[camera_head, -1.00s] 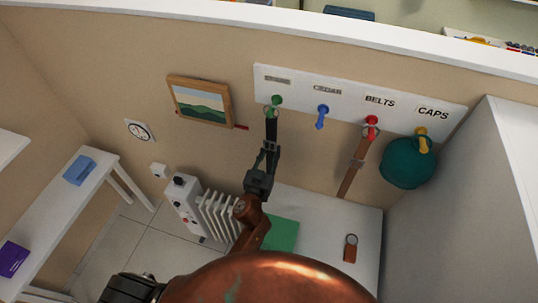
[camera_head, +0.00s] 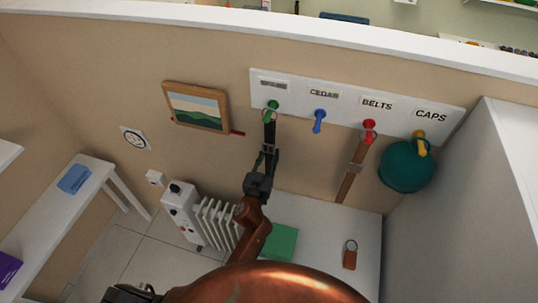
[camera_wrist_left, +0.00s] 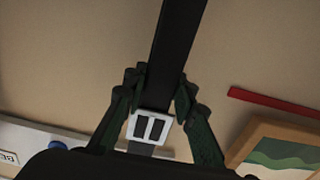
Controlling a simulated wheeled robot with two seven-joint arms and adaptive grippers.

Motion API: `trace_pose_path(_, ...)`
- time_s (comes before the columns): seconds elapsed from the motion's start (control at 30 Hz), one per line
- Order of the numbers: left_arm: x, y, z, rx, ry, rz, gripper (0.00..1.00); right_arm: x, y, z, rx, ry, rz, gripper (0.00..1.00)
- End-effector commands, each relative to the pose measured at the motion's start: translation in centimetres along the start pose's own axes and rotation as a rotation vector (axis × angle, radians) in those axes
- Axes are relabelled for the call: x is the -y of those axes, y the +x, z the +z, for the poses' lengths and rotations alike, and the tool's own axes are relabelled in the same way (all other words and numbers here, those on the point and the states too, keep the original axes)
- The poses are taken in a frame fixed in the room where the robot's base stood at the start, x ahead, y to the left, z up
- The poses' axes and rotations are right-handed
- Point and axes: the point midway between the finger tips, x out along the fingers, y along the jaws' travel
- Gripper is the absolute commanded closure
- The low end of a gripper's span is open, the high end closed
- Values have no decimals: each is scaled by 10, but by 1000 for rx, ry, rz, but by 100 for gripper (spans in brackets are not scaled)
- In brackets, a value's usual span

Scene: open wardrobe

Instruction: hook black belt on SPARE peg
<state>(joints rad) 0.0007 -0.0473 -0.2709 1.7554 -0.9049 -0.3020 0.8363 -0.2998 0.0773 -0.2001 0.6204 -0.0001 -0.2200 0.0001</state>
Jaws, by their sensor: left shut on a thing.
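The black belt (camera_head: 270,132) hangs straight down at the green peg (camera_head: 272,106), the leftmost on the white board. Its upper end meets the peg in the head view; I cannot tell whether it is looped over it. The label above this peg is too blurred to read. My left gripper (camera_head: 268,158) is shut on the belt below the peg. In the left wrist view the dark fingers (camera_wrist_left: 155,88) stand on both sides of the black strap (camera_wrist_left: 178,40), with a silver buckle (camera_wrist_left: 150,127) between them.
The blue CEDAR peg (camera_head: 319,120) is bare. A brown belt (camera_head: 352,176) hangs on the red BELTS peg (camera_head: 369,130), and a teal cap (camera_head: 405,168) on the yellow CAPS peg (camera_head: 421,140). A framed picture (camera_head: 196,107) is left of the board. A white radiator (camera_head: 181,210) stands below.

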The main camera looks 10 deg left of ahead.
Motion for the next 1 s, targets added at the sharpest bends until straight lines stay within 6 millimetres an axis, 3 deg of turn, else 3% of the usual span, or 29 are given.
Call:
trace_pose_path(0.2, 0, 0, -1, -1, 0, 0, 100, -3, 0, 1, 1, -2, 3, 3)
trace_pose_path(0.23, 0, 0, -1, -1, 0, 0, 75, -4, 0, 1, 1, -2, 4, 3)
trace_pose_path(0.5, 0, 0, 0, 0, 0, 0, 56, -5, 0, 1, 1, -2, 5, 3)
trace_pose_path(0.83, 0, -2, 1, 2, 0, -1, 55, -3, 0, 1, 1, -1, 3, 3)
trace_pose_path(1.0, 1, -22, 2, 3, -1, -1, 55, -3, 0, 1, 1, -1, 3, 3)
